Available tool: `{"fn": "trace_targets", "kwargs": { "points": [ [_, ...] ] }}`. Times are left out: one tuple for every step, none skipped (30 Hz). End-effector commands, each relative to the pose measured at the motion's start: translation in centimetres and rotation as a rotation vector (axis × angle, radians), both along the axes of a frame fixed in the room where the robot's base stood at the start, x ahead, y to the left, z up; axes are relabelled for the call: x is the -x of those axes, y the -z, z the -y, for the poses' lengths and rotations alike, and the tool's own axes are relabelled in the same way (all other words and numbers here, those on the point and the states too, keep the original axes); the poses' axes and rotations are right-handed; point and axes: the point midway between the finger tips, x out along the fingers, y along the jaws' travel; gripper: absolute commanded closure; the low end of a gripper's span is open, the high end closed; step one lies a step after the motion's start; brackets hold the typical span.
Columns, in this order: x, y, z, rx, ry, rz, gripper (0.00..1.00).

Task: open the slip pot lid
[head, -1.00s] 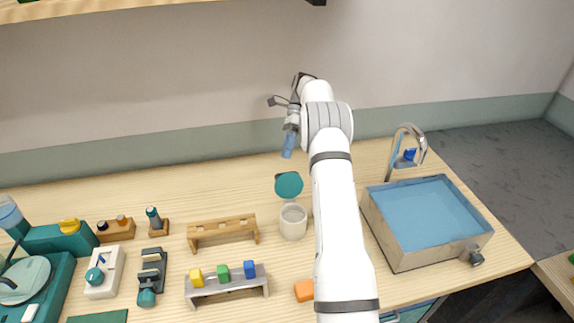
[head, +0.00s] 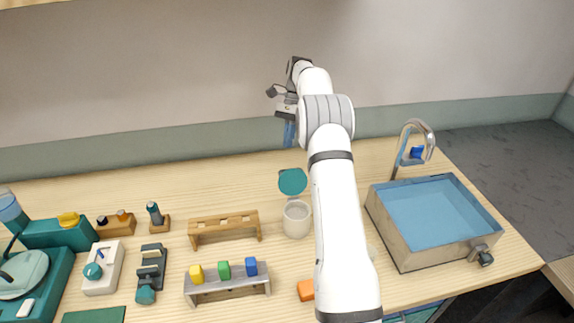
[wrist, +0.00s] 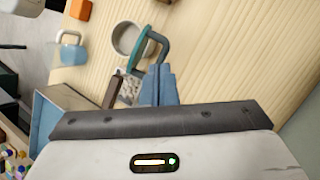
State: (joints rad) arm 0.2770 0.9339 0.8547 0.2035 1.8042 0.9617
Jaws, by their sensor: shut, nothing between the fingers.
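The slip pot (head: 297,219) is a small white cup on the wooden counter, left of my arm. Its round teal lid (head: 292,181) stands raised at the pot's back edge, leaving the mouth uncovered. In the wrist view the pot (wrist: 127,37) shows from above, with the teal lid (wrist: 143,52) nearly edge-on beside its rim and a grey-blue loop handle on it. My gripper (head: 289,134) is above and behind the lid, apart from it in the head view. Its blue fingers (wrist: 158,75) are shut and empty.
A water-filled sink (head: 384,222) with a faucet (head: 414,135) is right of my arm. A wooden rack (head: 223,226), a grey rack (head: 226,290) with coloured blocks, and an orange block (head: 306,290) are near the pot. The wall is behind.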

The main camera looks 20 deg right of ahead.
Motion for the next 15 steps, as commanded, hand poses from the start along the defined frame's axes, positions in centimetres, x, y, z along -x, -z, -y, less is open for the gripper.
{"fn": "trace_targets", "kwargs": {
  "points": [
    [-0.3, 0.5, -0.2, -0.004, -0.087, 0.051, 1.00],
    [-0.5, 0.6, -0.2, -0.008, -0.145, 0.082, 1.00],
    [-0.8, 0.7, -0.2, -0.011, -0.223, 0.122, 1.00],
    [-1.0, 0.7, -0.2, -0.013, -0.283, 0.152, 1.00],
    [-1.2, 0.8, -0.2, -0.015, -0.343, 0.182, 1.00],
    [-1.5, 0.8, -0.2, -0.015, -0.425, 0.216, 1.00],
    [-1.7, 0.9, -0.2, -0.017, -0.487, 0.242, 1.00],
    [-1.9, 0.9, -0.2, -0.017, -0.547, 0.267, 1.00],
    [-2.2, 0.9, -0.2, -0.016, -0.626, 0.296, 1.00],
    [-2.4, 0.9, -0.2, -0.015, -0.682, 0.316, 1.00],
    [-2.6, 0.9, -0.2, -0.015, -0.738, 0.333, 1.00],
    [-2.8, 0.8, -0.2, -0.013, -0.805, 0.355, 1.00],
    [-3.0, 0.7, -0.3, -0.011, -0.850, 0.369, 1.00],
    [-3.1, 0.7, -0.3, -0.010, -0.893, 0.379, 1.00],
    [-3.3, 0.6, -0.3, -0.008, -0.940, 0.392, 1.00]
  ]
}}
